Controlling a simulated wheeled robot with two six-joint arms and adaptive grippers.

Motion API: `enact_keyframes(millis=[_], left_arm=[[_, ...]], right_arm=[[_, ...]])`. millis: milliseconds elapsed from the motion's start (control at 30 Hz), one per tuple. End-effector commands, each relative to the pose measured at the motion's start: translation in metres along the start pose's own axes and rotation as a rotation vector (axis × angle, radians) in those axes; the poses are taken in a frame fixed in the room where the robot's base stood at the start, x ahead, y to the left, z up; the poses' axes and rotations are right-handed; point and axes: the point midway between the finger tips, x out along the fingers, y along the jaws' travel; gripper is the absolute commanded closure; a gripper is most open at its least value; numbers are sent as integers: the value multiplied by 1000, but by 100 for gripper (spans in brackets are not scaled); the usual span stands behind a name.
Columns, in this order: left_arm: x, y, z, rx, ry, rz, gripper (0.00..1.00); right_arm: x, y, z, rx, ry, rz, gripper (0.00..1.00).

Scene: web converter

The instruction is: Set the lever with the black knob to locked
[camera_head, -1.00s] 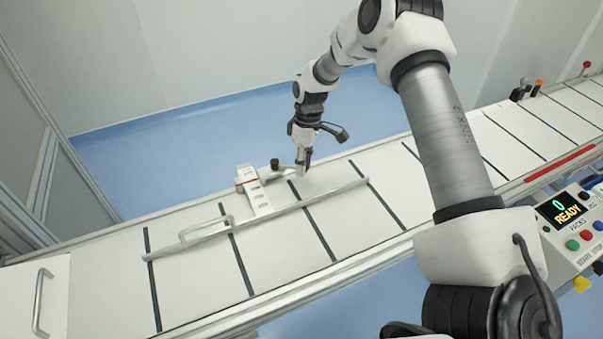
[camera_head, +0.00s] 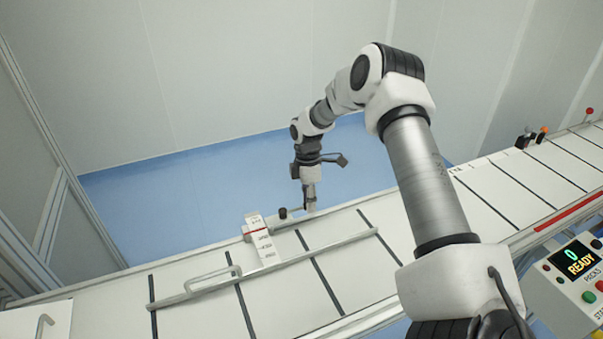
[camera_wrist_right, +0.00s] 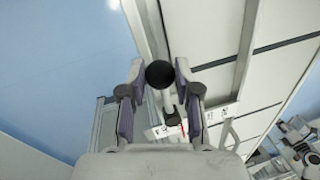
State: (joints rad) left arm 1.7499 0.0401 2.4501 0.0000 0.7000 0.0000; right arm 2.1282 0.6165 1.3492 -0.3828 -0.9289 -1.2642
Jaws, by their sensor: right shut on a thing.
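The lever's round black knob (camera_wrist_right: 160,73) sits between the two fingers of my right gripper (camera_wrist_right: 159,78) in the right wrist view. A grey lever arm (camera_wrist_right: 169,101) runs from it to a second dark round part (camera_wrist_right: 172,119). In the head view my right gripper (camera_head: 310,204) points down at the far edge of the conveyor, shut on the lever's end, which it hides. The dark round part (camera_head: 283,213) stands just left of it. A white label plate (camera_head: 262,240) with a red mark is beside that; its lettering is unreadable. My left gripper is not in view.
A long rail (camera_head: 320,254) and a loop handle (camera_head: 213,280) lie across the white conveyor (camera_head: 350,280) in front of the plate. A control panel (camera_head: 575,275) reading "0 READY" stands at right. Small black- and orange-topped parts (camera_head: 535,136) stand far right.

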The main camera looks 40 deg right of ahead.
Motion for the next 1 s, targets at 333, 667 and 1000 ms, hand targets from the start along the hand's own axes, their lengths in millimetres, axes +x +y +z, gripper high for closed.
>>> enact_keyframes(millis=[333,667,1000], left_arm=[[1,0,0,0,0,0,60],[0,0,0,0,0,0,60],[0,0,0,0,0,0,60]], right_arm=[[4,-2,1,-2,1,-7,100],[2,-1,1,-2,0,-4,43],[-34,0,-1,-2,2,1,43]])
